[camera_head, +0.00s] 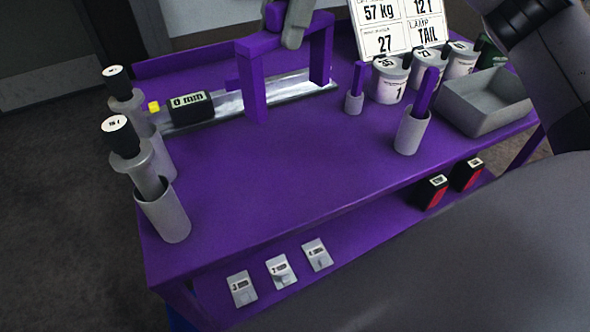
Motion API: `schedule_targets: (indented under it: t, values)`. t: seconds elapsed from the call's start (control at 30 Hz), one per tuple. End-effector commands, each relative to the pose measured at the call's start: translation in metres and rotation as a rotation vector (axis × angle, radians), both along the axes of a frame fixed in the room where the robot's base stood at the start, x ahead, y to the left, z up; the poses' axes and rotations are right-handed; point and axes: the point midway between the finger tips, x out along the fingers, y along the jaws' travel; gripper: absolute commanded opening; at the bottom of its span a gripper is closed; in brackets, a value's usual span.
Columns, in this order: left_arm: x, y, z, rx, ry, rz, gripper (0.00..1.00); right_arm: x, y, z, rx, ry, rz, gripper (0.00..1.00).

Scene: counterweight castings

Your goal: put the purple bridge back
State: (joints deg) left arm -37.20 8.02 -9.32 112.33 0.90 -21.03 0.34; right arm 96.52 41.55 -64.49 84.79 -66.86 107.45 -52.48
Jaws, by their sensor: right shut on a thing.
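The purple bridge (252,85) is an arch with two legs and a crossbar, in the upper middle of the head view. It stands roughly upright across the silver rail (285,88), one leg in front of the rail and one toward its right end. I cannot tell whether its feet touch the table. My right gripper (291,40) comes down from the top edge and is shut on the bridge's crossbar. The top of that gripper is cut off. My left gripper is not in view.
The purple table (290,160) is clear in the middle. A display reading 0 mm (190,106) sits at the rail's left end. Grey cylinders (163,208) stand left. A cup with a purple bar (411,131), white canisters (388,82) and a grey tray (476,113) stand right.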

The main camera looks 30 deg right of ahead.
Motion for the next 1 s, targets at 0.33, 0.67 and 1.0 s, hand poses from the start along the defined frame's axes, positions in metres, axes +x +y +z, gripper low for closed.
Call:
schedule_targets:
  t: [0.33, 0.67, 1.0]
  values:
    - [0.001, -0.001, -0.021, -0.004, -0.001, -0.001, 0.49, 0.002, -0.003, 0.029, 0.004, -0.005, -0.450, 0.00]
    - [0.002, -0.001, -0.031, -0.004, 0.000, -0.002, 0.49, 0.001, -0.008, 0.046, 0.001, -0.001, -0.708, 0.00]
    - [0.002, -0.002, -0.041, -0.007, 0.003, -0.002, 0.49, 0.000, -0.010, -0.019, -0.003, 0.004, -0.731, 0.00]
